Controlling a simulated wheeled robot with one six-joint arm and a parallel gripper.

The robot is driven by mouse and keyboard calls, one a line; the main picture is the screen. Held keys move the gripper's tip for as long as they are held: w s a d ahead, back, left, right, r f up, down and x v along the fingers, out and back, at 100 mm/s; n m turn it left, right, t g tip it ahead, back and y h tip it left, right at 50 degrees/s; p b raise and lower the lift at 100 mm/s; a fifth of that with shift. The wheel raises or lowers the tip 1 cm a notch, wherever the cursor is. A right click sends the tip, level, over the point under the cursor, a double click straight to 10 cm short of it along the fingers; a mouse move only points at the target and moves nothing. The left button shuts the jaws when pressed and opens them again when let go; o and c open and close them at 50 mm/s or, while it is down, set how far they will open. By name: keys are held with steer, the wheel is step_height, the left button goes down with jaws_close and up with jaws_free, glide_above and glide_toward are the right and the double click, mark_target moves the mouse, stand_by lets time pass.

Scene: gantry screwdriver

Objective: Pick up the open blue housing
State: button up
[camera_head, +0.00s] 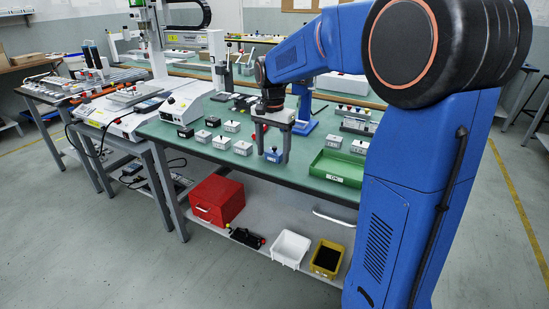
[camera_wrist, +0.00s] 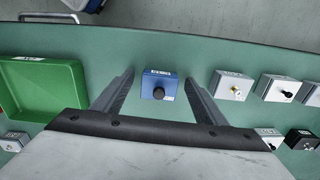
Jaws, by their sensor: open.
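A small blue housing (camera_wrist: 160,88) with a white label and a black knob-like part on it sits on the green bench top. It also shows in the head view (camera_head: 272,155), near the front edge of the bench. My gripper (camera_head: 272,148) points down over it, jaws spread. In the wrist view my open gripper (camera_wrist: 159,78) has one finger on each side of the blue housing, with a gap on both sides. Nothing is held. I cannot tell exactly how far the fingertips are above the bench top.
A green tray (camera_head: 335,168) lies right of the housing. Several grey and black boxes, including a grey one (camera_head: 243,148), stand to its left. A bench-top press (camera_head: 220,65) stands behind. A red box (camera_head: 217,199) and white and yellow bins (camera_head: 290,248) sit on the lower shelf.

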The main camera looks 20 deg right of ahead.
steer(key=c, duration=1.1)
steer(key=shift+r, duration=6.55)
